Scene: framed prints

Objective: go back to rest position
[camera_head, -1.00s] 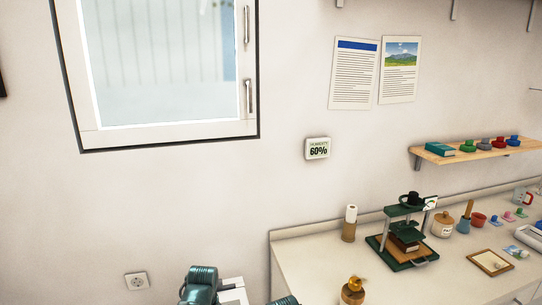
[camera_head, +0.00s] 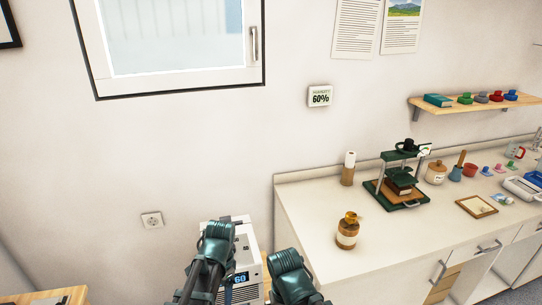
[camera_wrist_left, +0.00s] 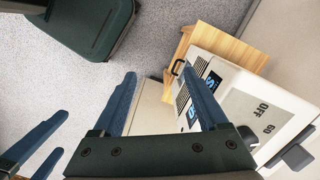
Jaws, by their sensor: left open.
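My left gripper (camera_wrist_left: 165,84) is open and empty in the left wrist view, its two blue fingers spread apart. They appear over or near a white appliance (camera_wrist_left: 240,112) with a small display and a dial marked OFF and 60; I cannot tell if they touch. In the head view the appliance (camera_head: 243,262) shows 60 on its display, partly hidden by my left arm (camera_head: 214,255). My right arm (camera_head: 290,275) is just right of it. My right gripper (camera_wrist_left: 61,132) shows at the left wrist view's lower left, fingers apart and empty.
A wooden stand (camera_wrist_left: 225,45) is by the appliance. A counter (camera_head: 310,215) at right holds a brown-and-cream jar (camera_head: 347,231), a green press (camera_head: 401,180) and a frame (camera_head: 476,207). A humidity display (camera_head: 320,96) on the wall reads 60%. Grey floor (camera_wrist_left: 190,20) is open nearby.

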